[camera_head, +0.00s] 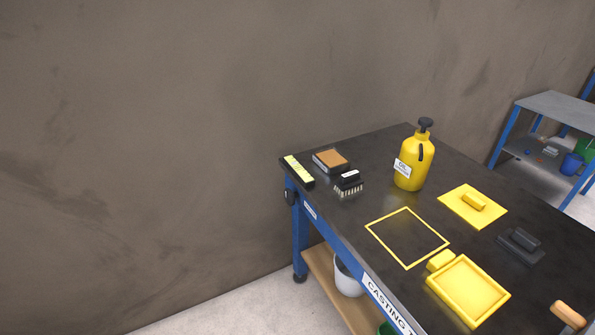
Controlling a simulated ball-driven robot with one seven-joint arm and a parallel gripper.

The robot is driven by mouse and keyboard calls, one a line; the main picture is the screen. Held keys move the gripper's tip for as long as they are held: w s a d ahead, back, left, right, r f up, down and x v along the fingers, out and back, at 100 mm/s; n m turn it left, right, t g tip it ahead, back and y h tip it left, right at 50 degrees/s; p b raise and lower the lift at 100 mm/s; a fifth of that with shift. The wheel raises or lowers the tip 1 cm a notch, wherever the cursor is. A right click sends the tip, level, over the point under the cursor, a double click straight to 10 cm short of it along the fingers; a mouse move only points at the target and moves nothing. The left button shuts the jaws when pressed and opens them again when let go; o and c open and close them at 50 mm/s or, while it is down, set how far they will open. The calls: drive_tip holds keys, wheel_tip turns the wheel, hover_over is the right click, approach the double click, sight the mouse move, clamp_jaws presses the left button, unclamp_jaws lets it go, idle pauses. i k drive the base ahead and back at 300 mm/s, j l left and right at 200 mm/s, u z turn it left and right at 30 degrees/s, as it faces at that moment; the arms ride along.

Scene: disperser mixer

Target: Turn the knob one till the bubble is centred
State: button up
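A black knob (291,197) sits at the upper part of the blue table leg, at the left corner of the casting table (379,228). A black bar with a yellow-green strip (297,170), which looks like a spirit level, lies along the table's left edge above the knob. Its bubble is too small to make out. My gripper is not in view, and nothing is seen touching the knob.
On the table are a yellow oil bottle (413,165), a brush (348,184), a brown-topped block (331,160), a yellow square outline (407,208), a yellow lidded plate (473,205) and a yellow tray (468,317). A grey wall (140,150) stands left; floor (235,310) is clear there.

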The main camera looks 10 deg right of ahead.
sight(289, 196)
drive_tip(key=i+j, duration=0.25)
drive_tip(key=i, duration=0.15)
drive_tip(key=i+j+u, duration=0.15)
drive_tip(key=i+j, duration=0.15)
drive_tip(key=i, duration=0.15)
drive_tip(key=i+j, duration=0.25)
drive_tip(key=i, duration=0.15)
drive_tip(key=i+j+u, duration=0.15)
drive_tip(key=i, duration=0.3)
drive_tip(key=i+j, duration=0.25)
drive_tip(key=i, duration=0.2)
drive_tip(key=u, duration=0.05)
